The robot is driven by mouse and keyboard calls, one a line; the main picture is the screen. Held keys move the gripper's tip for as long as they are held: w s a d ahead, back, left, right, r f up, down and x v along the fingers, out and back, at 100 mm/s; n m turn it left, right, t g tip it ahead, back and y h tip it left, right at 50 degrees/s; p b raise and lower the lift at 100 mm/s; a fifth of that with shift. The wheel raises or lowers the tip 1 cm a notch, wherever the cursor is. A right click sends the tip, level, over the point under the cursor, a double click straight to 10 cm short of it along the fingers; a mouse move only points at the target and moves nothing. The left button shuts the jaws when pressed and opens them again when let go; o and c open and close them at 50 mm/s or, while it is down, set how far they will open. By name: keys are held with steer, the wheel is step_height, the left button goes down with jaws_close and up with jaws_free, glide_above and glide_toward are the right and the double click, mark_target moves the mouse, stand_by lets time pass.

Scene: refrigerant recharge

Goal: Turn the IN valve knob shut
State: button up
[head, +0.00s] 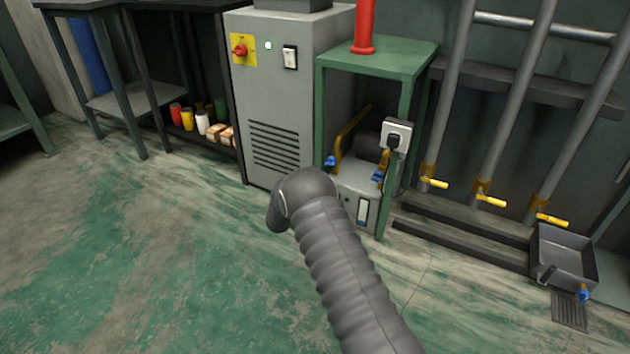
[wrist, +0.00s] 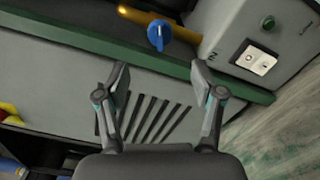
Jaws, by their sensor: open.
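The IN valve knob is a small blue knob on a brass-yellow pipe. In the wrist view the blue knob (wrist: 157,36) shows at the top middle, past a green frame post (wrist: 100,47), beside a partly readable label ending in N. In the head view the left blue knob (head: 330,162) sits at the low end of a yellow pipe on the grey recovery machine (head: 358,180). My gripper (wrist: 159,82) is open and empty, its two fingers apart, short of the knob and not touching it. My arm hides the gripper in the head view.
A second blue knob (head: 378,178) sits to the right on the machine. A grey cabinet (head: 285,100) with vent slots stands close on the left. The green stand (head: 385,55) frames the machine. Yellow-handled pipes and a grey bin (head: 565,258) are at right. The floor in front is clear.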

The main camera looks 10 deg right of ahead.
steer(key=shift+c, duration=0.2)
steer(key=x, duration=1.2)
steer(key=shift+s+d+p, duration=0.15)
steer(key=shift+s+p, duration=0.05)
steer(key=shift+p, duration=0.1)
